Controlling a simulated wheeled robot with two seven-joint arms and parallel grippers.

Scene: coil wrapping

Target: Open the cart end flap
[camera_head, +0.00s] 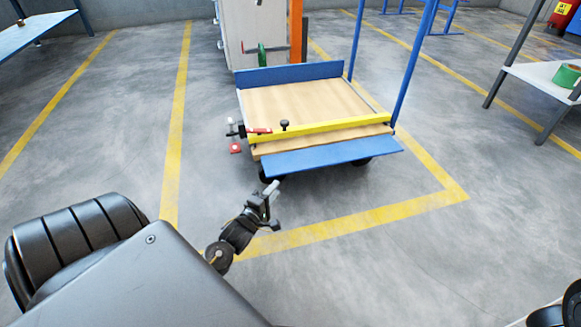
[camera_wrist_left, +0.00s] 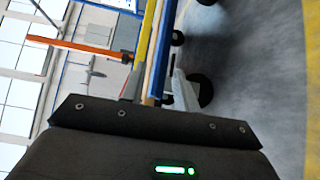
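The cart has a wooden deck (camera_head: 305,105) and stands inside a yellow floor marking. Its near blue end flap (camera_head: 332,156) leans outward below the deck edge; the far blue end panel (camera_head: 290,74) stands upright. A yellow bar (camera_head: 320,130) crosses the deck just behind the near flap. My left gripper (camera_head: 274,206) is open and empty, low in front of the flap's left end. In the left wrist view, its pale fingers (camera_wrist_left: 158,88) lie apart, with the blue flap edge (camera_wrist_left: 161,45) beyond; I cannot tell whether they touch it.
A red-handled clamp (camera_head: 235,140) sits at the cart's left side, and a black knob (camera_head: 284,125) at the bar. Blue posts (camera_head: 415,60) rise at the right. A pale cabinet (camera_head: 258,35) stands behind. A white table (camera_head: 548,72) is at right. Floor in front is clear.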

